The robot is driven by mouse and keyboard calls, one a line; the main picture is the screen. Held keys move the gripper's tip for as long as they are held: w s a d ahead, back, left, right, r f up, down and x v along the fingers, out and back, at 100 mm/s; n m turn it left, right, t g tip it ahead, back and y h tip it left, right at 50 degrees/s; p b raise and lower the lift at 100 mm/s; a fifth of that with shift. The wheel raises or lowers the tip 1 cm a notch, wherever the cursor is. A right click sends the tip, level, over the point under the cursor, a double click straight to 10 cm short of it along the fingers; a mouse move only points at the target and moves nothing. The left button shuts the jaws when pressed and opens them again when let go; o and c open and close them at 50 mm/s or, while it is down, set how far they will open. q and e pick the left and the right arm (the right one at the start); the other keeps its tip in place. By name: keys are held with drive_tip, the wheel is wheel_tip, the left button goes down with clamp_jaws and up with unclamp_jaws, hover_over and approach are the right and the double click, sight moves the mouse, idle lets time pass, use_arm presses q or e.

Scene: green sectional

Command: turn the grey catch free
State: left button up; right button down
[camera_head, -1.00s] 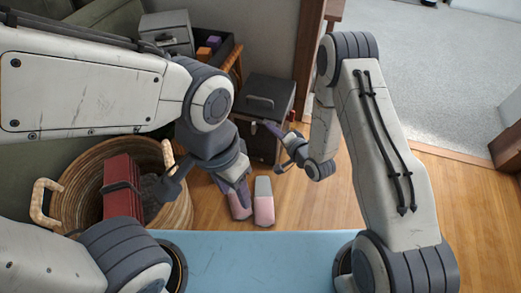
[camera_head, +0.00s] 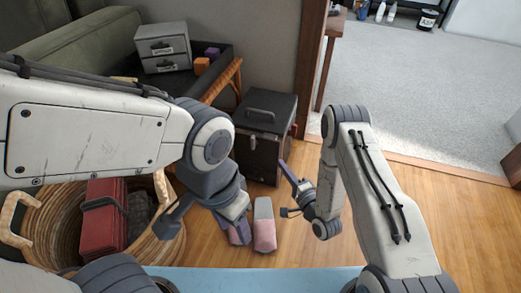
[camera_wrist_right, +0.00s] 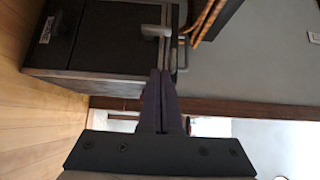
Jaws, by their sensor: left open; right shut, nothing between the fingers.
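The grey catch (camera_wrist_right: 155,31) is on the front of a dark box (camera_head: 265,125) with a top handle. The box's lid is down. In the right wrist view the box (camera_wrist_right: 100,50) lies sideways in the picture. My right gripper (camera_head: 283,166) is shut and empty in front of the box. Its fingertips (camera_wrist_right: 160,72) point towards the catch and overlap the lid edge in that view; I cannot tell whether they touch. My left gripper (camera_head: 240,232) is open, low near the pink-and-grey blocks, away from the box.
A wicker basket (camera_head: 40,220) with a red case (camera_head: 102,220) stands at the left. A grey drawer unit (camera_head: 163,47) stands behind. A wooden post (camera_head: 312,60) is right of the box. Floor to the right is open.

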drive_tip(key=b, duration=0.5)
approach(255, 140)
drive_tip(key=w, duration=0.4)
drive_tip(key=shift+w+a+f+b, duration=0.1)
drive_tip(key=shift+w+a+b, duration=0.15)
drive_tip(key=shift+a+b, duration=0.25)
drive_tip(key=shift+w+a+f+b, duration=0.1)
drive_tip(key=shift+w+a+b, duration=0.2)
drive_tip(key=shift+a, duration=0.45)
